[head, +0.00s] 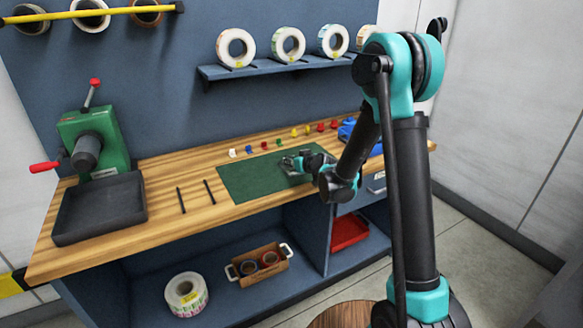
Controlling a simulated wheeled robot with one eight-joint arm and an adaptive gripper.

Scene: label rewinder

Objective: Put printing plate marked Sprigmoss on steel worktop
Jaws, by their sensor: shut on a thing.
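My gripper (291,163) is low over the right part of the green mat (241,182) on the wooden bench. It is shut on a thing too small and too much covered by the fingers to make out. I cannot tell whether that thing touches the mat. No plate with the name Sprigmoss can be read in the head view. I see no surface that is clearly a steel worktop; the bench top (165,213) looks like striped wood.
A green press (105,135) with red handles and a dark tray (98,210) stand at left. Two dark rods (181,200) lie beside the mat. Several small coloured pieces (277,140) line the back. A wooden caddy (262,280), label roll (184,292) and red tray (349,230) sit below.

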